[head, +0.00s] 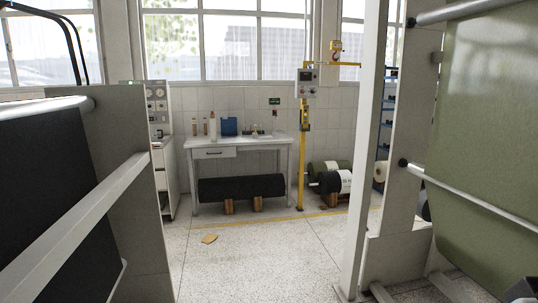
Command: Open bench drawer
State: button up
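The bench (262,143) is a grey-white table against the tiled back wall, some way off across the floor. Its drawer (214,153) is a pale front under the left part of the top, with a small dark handle at its middle. The drawer looks shut, its front about flush with the bench edge. My gripper cannot be made out in the head view.
Bottles (213,124) and a blue box (229,127) stand on the bench. A dark roll (241,188) lies beneath it. Large machine frames flank the view. A yellow post (302,140) stands right of the bench.

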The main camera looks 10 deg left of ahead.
aim_at(222, 151)
jog(key=i+u, duration=0.2)
jog(key=u, duration=0.3)
jog(key=i, duration=5.5)
jog(key=i+u, duration=0.2)
jog(key=i, duration=0.65)
